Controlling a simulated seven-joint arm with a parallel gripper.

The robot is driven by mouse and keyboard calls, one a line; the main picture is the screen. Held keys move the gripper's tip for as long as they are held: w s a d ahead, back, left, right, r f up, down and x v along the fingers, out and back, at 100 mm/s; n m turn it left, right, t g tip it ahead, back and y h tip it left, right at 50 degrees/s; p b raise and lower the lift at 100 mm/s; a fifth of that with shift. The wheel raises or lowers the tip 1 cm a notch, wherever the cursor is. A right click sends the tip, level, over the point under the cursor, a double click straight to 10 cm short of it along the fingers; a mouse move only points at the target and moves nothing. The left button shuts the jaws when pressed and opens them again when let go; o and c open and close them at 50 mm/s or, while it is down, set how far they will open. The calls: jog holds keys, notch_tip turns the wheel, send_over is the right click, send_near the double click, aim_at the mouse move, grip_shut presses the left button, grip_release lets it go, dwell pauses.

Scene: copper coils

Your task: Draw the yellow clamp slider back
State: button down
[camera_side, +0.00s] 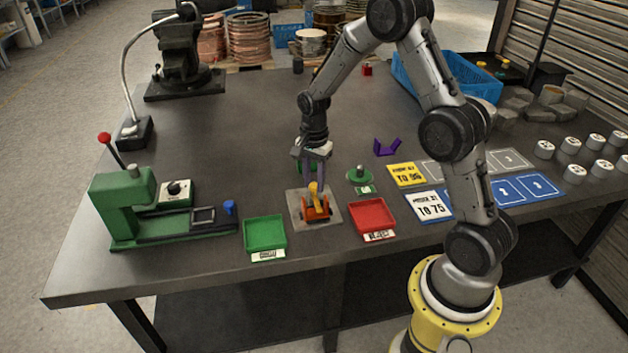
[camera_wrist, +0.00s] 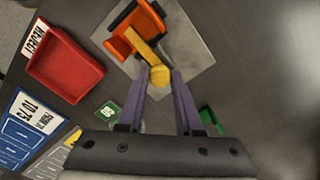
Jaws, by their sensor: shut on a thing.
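The orange clamp (camera_side: 316,208) stands on a square grey plate (camera_side: 298,221) near the front of the table. Its yellow slider (camera_side: 313,189) rises at the top, and in the wrist view the slider (camera_wrist: 149,53) ends in a round yellow knob (camera_wrist: 160,75). My gripper (camera_side: 314,181) reaches down from above, with purple fingers on either side of the knob. In the wrist view the gripper (camera_wrist: 161,78) is shut on the knob. The clamp's underside is hidden.
A green tray (camera_side: 265,232) stands left of the plate and a red tray (camera_side: 373,216) right of it. A green press (camera_side: 127,206) is at the far left. A green round piece (camera_side: 359,174) and a purple V-shaped piece (camera_side: 386,147) lie behind. The table's middle left is clear.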

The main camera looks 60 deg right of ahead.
dwell(0.3)
jog(key=shift+w+d+r, duration=0.1)
jog(key=shift+w+d, duration=1.4)
jog(key=c, duration=0.6)
grip_release()
notch_tip(320, 180, up, 14)
jog(key=shift+s+f, duration=0.1)
